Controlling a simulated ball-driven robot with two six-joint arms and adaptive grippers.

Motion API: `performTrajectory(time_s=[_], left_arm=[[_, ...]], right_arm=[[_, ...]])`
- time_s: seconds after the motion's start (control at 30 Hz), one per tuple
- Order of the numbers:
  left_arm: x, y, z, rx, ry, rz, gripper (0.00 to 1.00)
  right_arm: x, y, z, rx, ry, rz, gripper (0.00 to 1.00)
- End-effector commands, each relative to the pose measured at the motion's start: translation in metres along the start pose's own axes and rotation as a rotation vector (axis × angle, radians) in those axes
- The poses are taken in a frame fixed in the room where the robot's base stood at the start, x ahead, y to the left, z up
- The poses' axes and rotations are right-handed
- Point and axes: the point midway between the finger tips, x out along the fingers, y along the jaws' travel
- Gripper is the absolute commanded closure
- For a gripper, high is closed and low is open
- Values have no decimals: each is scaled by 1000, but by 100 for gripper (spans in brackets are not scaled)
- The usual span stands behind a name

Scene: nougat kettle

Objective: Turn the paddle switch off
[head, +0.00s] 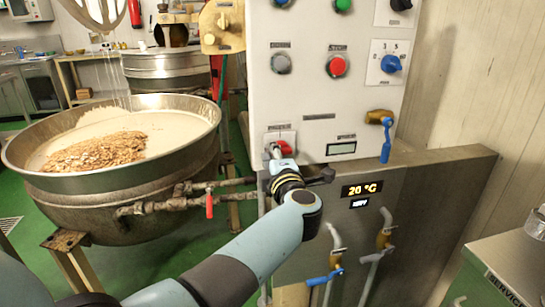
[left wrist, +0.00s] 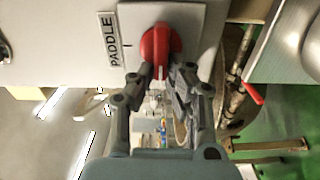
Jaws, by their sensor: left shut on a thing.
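The paddle switch is a red knob (head: 284,147) on a small plate low on the white control panel (head: 318,100). In the left wrist view the red knob (left wrist: 157,42) sits beside a "PADDLE" label (left wrist: 108,40). A white line marks the knob's lower edge there, between my fingers. My left gripper (head: 279,154) is at the knob, with its fingers (left wrist: 161,74) closed on its two sides. The fingers hide part of the knob. My right gripper is not in view.
A large steel kettle (head: 120,180) stands left of the panel, with pipes and a red-handled valve (head: 209,206). The panel also carries a red stop button (head: 337,66), a blue dial (head: 391,64) and a blue-handled valve (head: 386,148).

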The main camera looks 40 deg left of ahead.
Motion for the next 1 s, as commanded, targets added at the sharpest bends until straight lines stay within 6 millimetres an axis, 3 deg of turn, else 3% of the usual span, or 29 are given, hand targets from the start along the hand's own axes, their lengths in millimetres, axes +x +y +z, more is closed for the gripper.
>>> performTrajectory(time_s=[0.6, 0.63, 0.77, 1.0], left_arm=[[-1, -3, 0, -41, -1, -4, 100], [-1, -3, 0, -41, -1, -4, 84], [-1, -2, 0, -41, 0, -3, 67], [0, -1, 0, -40, 0, -1, 64]], right_arm=[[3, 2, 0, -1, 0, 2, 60], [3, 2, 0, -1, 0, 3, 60], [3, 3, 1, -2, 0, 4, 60], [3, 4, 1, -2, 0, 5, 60]])
